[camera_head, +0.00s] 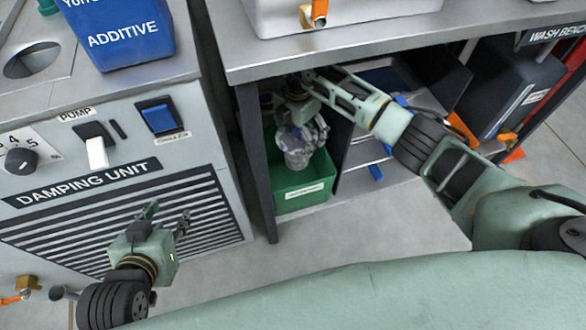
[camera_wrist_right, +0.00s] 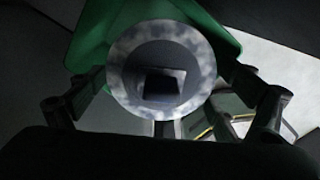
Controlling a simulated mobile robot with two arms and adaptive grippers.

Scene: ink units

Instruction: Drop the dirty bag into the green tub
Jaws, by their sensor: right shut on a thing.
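The dirty bag (camera_head: 300,145), grey, mottled and crumpled, hangs from my right gripper (camera_head: 293,108) under the bench. My right gripper is shut on it near its top. The green tub (camera_head: 300,204) stands below on the lower shelf; the bag overlaps its opening in the head view, and its height above the tub floor is hard to tell. The right wrist view shows the bag's round, mottled rim (camera_wrist_right: 120,78) between my fingers, with part of the green tub (camera_wrist_right: 215,35) behind it. My left gripper (camera_head: 167,213) is open and empty before the damping unit.
A dark bench leg (camera_head: 258,165) stands close left of the tub. The bench top (camera_head: 380,45) is just above my right arm. The damping unit (camera_head: 120,170) is at the left, with a blue additive container (camera_head: 120,35) on top. Dark canisters (camera_head: 520,85) stand at the right.

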